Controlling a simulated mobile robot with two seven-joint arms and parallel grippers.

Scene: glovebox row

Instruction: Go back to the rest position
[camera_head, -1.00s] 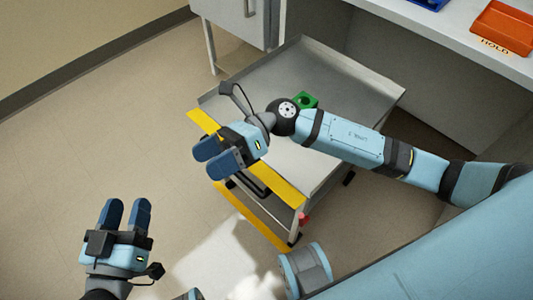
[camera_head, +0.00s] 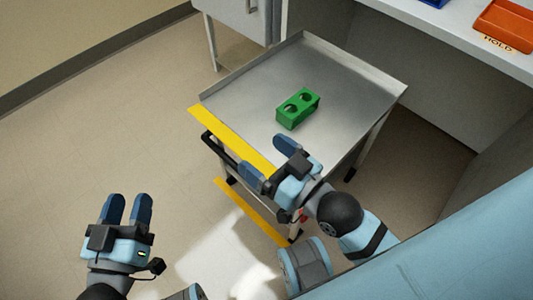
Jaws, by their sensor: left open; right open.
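My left gripper (camera_head: 127,210) is open and empty, low at the left over bare floor. My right gripper (camera_head: 270,163) is open and empty, with its fingers by the near yellow-edged side of the metal cart (camera_head: 240,108). Its arm is folded back toward my body at the lower right. I cannot tell whether the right fingers touch the cart edge. A green block with two round holes (camera_head: 296,117) rests on the cart top, apart from both grippers.
A counter (camera_head: 440,32) at the top right holds an orange tray (camera_head: 507,24) by a HOLD label and part of a blue tray (camera_head: 436,2). A grey cabinet (camera_head: 238,14) stands behind the cart. The floor (camera_head: 90,140) at left is clear.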

